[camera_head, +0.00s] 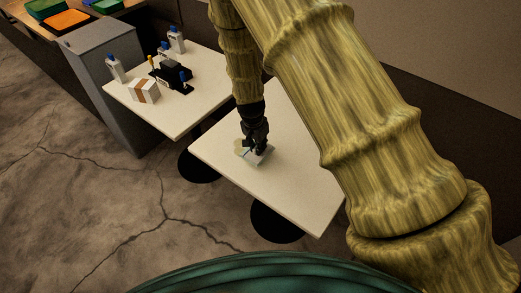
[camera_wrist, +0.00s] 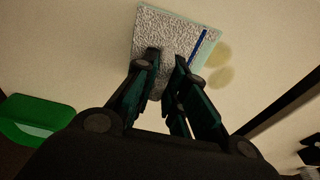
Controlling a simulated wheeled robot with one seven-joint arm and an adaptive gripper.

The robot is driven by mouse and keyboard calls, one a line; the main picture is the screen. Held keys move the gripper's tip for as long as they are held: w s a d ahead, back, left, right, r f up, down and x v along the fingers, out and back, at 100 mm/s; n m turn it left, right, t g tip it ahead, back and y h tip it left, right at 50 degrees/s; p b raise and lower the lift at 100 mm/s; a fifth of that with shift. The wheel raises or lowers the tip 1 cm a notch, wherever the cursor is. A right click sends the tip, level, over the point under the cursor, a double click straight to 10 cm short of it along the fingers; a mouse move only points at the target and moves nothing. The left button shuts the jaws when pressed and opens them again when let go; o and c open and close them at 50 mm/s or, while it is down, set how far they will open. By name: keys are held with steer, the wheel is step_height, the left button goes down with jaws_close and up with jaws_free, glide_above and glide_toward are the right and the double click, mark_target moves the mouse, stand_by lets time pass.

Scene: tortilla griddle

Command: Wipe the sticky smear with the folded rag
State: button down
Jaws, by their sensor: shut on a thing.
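The folded rag (camera_wrist: 150,25) is grey-white and textured, with a pale green border and a blue stripe. It lies flat at or close to the near table's top (camera_head: 300,185). My gripper (camera_wrist: 167,58) is shut on the rag, its fingertips pressed into the cloth. In the head view, my gripper (camera_head: 256,148) points down over the table, and the rag (camera_head: 263,158) shows beneath it, partly hidden by the fingers. The sticky smear (camera_wrist: 222,52) is yellowish-tan blotches just right of the rag in the wrist view. In the head view, the smear (camera_head: 240,146) shows faintly left of my gripper.
A second white table (camera_head: 205,105) behind left carries white bottles (camera_head: 114,68) with blue caps, a black caddy (camera_head: 172,75) and a white box with a brown band (camera_head: 145,90). A grey cabinet (camera_head: 105,80) stands beside it. The near table's front is clear.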

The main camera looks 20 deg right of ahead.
steer(key=shift+f, duration=0.2)
stand_by(0.5)
steer(key=shift+s+d+f+b, duration=0.2)
steer(key=shift+f+b, duration=0.2)
steer(key=shift+f, duration=0.3)
steer(key=shift+s+d+f+b, duration=0.15)
steer(key=shift+f+b, duration=0.2)
steer(key=shift+f, duration=0.35)
steer(key=shift+f+b, duration=0.3)
steer(key=shift+f, duration=0.35)
steer(key=c, duration=1.7)
jaws_free()
steer(key=shift+c, duration=0.2)
steer(key=shift+r+p, duration=0.35)
steer(key=shift+r, duration=0.05)
steer(key=shift+c, duration=0.4)
